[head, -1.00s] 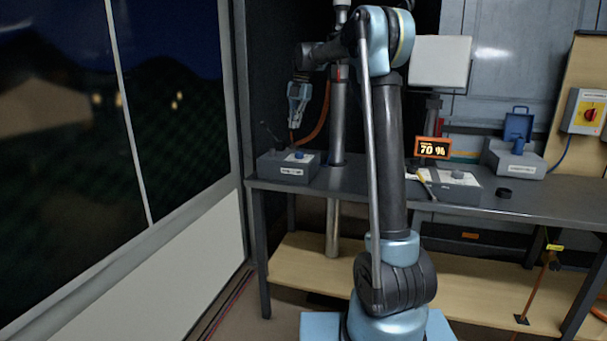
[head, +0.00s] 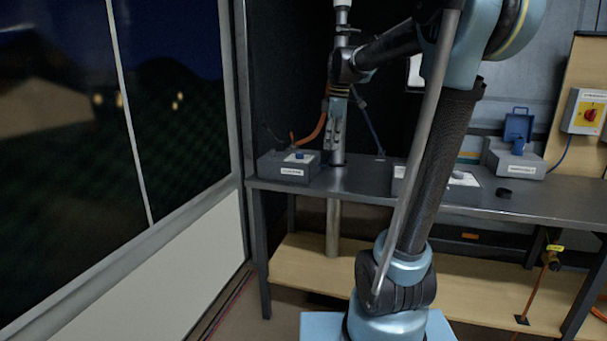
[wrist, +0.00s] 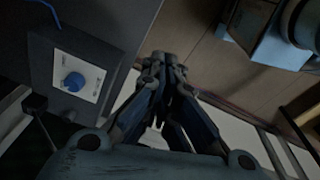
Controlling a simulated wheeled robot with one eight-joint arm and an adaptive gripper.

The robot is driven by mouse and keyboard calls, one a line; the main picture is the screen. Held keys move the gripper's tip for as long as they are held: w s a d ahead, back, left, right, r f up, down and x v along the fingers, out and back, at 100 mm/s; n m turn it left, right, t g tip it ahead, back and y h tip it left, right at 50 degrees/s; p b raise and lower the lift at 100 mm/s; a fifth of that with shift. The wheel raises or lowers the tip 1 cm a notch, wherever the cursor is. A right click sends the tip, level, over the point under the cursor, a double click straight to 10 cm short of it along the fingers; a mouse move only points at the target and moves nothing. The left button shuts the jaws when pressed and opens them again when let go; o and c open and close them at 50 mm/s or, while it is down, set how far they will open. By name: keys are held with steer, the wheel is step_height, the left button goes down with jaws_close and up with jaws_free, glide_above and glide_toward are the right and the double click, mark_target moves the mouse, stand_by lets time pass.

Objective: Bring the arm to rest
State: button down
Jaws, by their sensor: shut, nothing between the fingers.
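My gripper (head: 336,128) hangs pointing down at the end of my bent arm in the head view. It is above the desk, in front of the metal pole and just right of the left grey box. In the wrist view the fingers of my gripper (wrist: 163,62) are shut together with nothing between them. The wrist view looks down past the fingers toward the desk edge and the floor. My upper arm leans to the right and hides part of the desk behind it.
A grey box (head: 287,168) with a blue knob (wrist: 73,81) stands at the desk's left end. The metal pole (head: 333,225) passes the desk (head: 350,180). A red-yellow switch (head: 588,113) is on the wall.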

steer(key=s+d+f+m, duration=0.3)
steer(key=s+f+m, duration=0.2)
steer(key=s+f, duration=0.2)
steer(key=s+d+f+m+t, duration=0.1)
steer(key=s+d+f+m, duration=0.2)
steer(key=s+f+m, duration=0.3)
steer(key=s+d+f+m+h, duration=0.1)
steer(key=s+d+f+m, duration=0.2)
steer(key=s+f+m, duration=0.3)
steer(key=s+f, duration=0.4)
steer(key=s, duration=0.4)
steer(key=shift+d+f+t, duration=0.2)
steer(key=shift+d+t, duration=0.05)
steer(key=shift+t, duration=0.05)
